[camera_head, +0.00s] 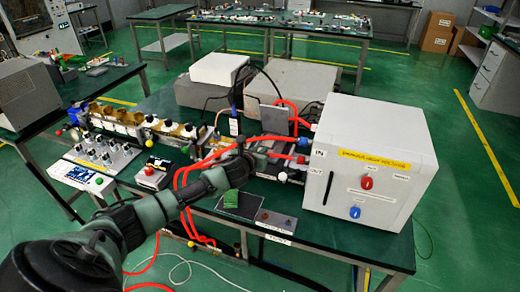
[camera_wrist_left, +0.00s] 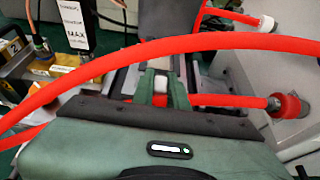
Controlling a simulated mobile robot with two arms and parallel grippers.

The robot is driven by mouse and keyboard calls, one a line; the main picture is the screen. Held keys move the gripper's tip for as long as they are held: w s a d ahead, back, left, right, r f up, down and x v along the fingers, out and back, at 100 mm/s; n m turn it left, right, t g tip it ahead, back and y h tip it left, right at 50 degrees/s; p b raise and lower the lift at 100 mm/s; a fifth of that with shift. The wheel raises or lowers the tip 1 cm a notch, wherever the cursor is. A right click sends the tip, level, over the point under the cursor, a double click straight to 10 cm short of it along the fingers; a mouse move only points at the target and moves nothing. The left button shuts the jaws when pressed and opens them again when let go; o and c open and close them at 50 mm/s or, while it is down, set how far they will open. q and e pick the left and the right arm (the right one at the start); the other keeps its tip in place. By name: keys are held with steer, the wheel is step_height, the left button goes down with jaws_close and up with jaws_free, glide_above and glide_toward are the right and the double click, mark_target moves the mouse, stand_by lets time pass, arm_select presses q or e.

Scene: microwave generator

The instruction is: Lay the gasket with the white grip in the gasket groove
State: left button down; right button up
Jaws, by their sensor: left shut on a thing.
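My left gripper (camera_head: 257,153) reaches in over the bench among the red hoses, left of the white high-voltage box. In the left wrist view its two green fingers (camera_wrist_left: 163,90) are shut on a small white piece (camera_wrist_left: 160,84), which looks like the white grip. The gasket's body is hidden or too small to make out. The gasket groove cannot be made out in either view; the gripper and hoses cover much of the area in front of it. My right gripper is not in view.
A thick red hose (camera_wrist_left: 220,42) arches across the left wrist view, close to the fingers. The white high-voltage box (camera_head: 380,125) stands to the right.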

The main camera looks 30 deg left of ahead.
arm_select(q)
steer(key=shift+f+b, duration=0.85)
steer(key=shift+f, duration=0.85)
steer(key=c, duration=1.3)
jaws_free()
steer(key=shift+s, duration=0.1)
steer(key=shift+v, duration=3.85)
